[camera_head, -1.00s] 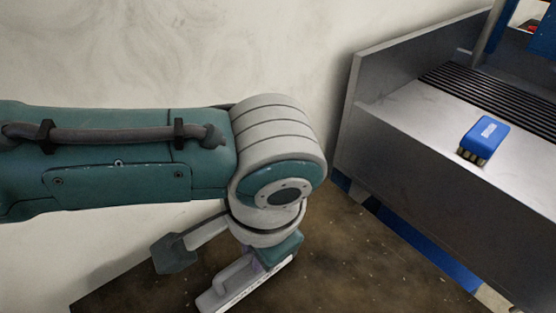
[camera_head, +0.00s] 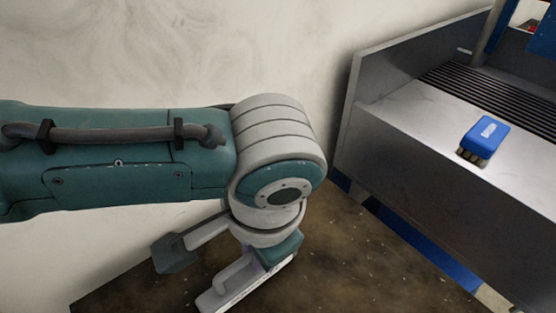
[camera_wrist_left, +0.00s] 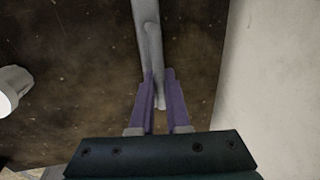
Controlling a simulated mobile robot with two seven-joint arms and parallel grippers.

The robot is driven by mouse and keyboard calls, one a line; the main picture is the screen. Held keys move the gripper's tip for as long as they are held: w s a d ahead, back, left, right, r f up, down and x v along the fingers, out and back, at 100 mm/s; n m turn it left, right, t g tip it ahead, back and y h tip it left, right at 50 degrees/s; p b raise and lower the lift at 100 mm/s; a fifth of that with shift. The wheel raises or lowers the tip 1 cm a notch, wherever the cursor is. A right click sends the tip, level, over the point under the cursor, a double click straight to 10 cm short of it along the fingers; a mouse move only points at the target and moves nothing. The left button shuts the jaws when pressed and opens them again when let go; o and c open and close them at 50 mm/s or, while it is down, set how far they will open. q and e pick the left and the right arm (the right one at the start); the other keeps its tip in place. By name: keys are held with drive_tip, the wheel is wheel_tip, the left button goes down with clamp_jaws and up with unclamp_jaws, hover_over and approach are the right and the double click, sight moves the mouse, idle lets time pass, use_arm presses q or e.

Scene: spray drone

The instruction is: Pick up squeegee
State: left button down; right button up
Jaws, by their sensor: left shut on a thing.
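A long grey handle, which I take to be the squeegee (camera_wrist_left: 147,30), runs down from the top edge of the left wrist view to between my fingers. My left gripper (camera_wrist_left: 159,74) has its two purple fingers shut on this handle. In the head view my left gripper (camera_head: 257,264) hangs below the wrist joint, mostly hidden by my arm. The squeegee's far end is outside the wrist view, and I cannot tell whether it touches the floor. My right gripper is not in view.
A brown, stained floor (camera_head: 340,260) lies below, beside a pale wall (camera_head: 285,50). At the right stands a metal bench (camera_head: 400,105) with a dark slatted strip and a blue brush (camera_head: 485,136) on it. A white rounded object (camera_wrist_left: 12,88) shows at the wrist view's left edge.

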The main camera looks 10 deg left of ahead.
use_arm(q)
drive_tip(key=shift+r+p, duration=0.35)
drive_tip(key=shift+r, duration=0.3)
wheel_tip(320, 180, up, 19)
drive_tip(key=p, duration=0.4)
drive_tip(key=shift+f, duration=0.15)
drive_tip(key=c, duration=1.4)
unclamp_jaws()
clamp_jaws()
drive_tip(key=shift+p, duration=0.3)
